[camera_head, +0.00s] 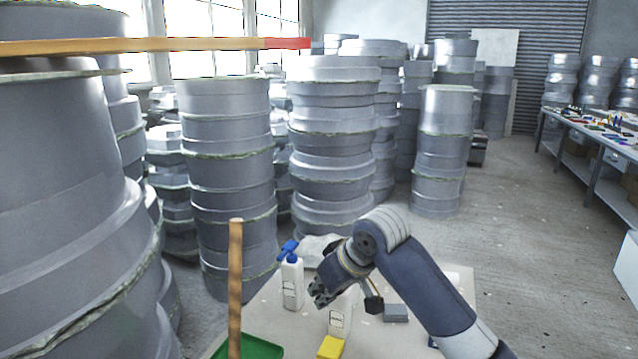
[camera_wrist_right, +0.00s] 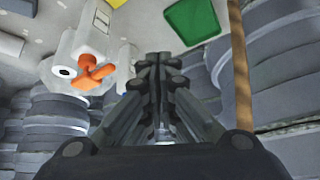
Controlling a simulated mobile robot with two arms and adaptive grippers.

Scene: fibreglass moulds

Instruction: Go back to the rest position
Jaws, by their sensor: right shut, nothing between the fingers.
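My right gripper (camera_head: 322,292) is above the table among the bottles, at the end of my right arm, which comes in from the lower right. In the right wrist view my right gripper (camera_wrist_right: 160,60) has its fingers together with nothing between them. A white spray bottle with a blue head (camera_head: 292,282) stands just left of the gripper. Another white bottle (camera_head: 340,318) is below the gripper, partly hidden by it. In the right wrist view a white bottle with an orange nozzle (camera_wrist_right: 92,72) is left of the fingers. My left gripper is not in view.
The table (camera_head: 272,316) also bears a yellow block (camera_head: 331,347), a grey block (camera_head: 396,313) and a green tray (camera_head: 262,347). An upright wooden stick (camera_head: 235,290) stands at left. Stacked grey moulds (camera_head: 335,150) fill the back. Open floor (camera_head: 545,250) lies to the right.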

